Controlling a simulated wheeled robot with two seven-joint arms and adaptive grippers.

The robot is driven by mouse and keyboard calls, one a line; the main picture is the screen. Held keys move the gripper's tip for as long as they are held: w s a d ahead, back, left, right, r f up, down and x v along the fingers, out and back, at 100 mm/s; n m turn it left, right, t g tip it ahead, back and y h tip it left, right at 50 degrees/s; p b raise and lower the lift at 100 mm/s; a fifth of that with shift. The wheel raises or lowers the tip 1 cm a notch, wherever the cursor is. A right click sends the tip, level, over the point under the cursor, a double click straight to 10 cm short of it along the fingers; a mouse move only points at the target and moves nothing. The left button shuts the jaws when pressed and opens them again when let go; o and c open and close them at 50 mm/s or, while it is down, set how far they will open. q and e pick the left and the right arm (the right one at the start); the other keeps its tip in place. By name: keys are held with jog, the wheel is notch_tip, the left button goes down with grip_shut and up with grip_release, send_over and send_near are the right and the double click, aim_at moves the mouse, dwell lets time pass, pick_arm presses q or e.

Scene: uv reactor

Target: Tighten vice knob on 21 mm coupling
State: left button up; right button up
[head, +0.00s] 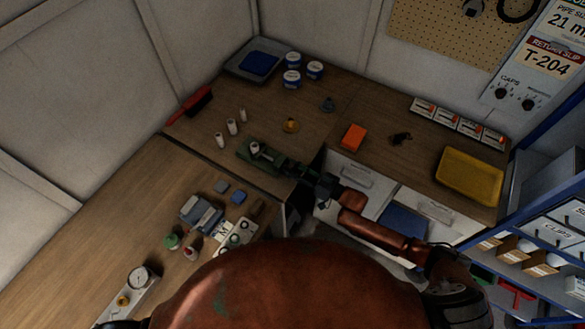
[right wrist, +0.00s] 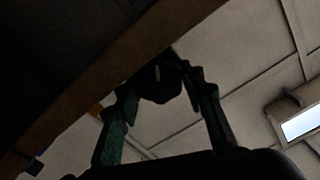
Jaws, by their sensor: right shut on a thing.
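The green vice (head: 262,153) lies on the bench near the front edge of its corner. A small white coupling (head: 254,147) stands upright at its far-left end. My right gripper (head: 303,175) reaches in from the right at the near-right end of the vice, by the bench edge. In the right wrist view a dark round knob (right wrist: 160,84) with a pale line on it sits between the two fingers, which are shut on it. In the head view the knob is mostly hidden by the gripper. My left gripper is not in view.
Several white pieces (head: 232,127) stand behind the vice. A brass-coloured part (head: 291,125) and an orange box (head: 354,137) lie to its right. Drawers (head: 357,174) lie below the right bench edge, close to my right arm.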

jog(key=o, duration=1.2)
jog(key=v, duration=1.2)
